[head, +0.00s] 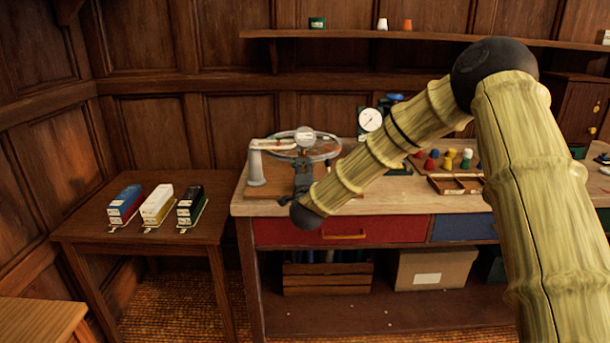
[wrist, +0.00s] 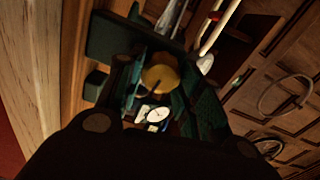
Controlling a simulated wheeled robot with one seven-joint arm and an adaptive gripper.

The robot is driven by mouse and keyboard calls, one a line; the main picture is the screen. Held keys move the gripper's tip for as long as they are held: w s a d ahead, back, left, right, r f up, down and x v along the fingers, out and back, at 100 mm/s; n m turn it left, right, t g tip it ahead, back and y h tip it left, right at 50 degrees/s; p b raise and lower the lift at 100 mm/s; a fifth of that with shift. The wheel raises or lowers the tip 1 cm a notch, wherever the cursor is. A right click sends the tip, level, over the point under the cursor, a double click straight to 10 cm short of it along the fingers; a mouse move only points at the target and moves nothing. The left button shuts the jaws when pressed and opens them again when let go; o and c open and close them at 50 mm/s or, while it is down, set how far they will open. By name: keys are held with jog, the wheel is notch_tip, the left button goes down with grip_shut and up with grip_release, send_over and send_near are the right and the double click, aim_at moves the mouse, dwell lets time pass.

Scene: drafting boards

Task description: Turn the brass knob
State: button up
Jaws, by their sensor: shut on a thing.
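The brass knob (wrist: 160,76) shows in the wrist view as a rounded yellow piece between the dark fingers of my gripper (wrist: 161,88). The gripper is shut on it. In the head view my gripper (head: 303,160) is at the apparatus on the bench, in front of its round clear disc (head: 325,146). The knob itself cannot be made out in the head view; my gripper seems to hide it.
A dial gauge (head: 370,120) and several coloured pegs (head: 449,157) are to the right. A side table (head: 150,235) holds blue, white and black blocks. A shelf (head: 430,37) runs above.

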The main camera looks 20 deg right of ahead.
jog(key=shift+n, duration=0.6)
jog(key=shift+f, duration=0.1)
jog(key=o, duration=1)
jog(key=shift+a, duration=0.1)
jog(key=shift+o, duration=0.2)
jog(key=v, duration=1.2)
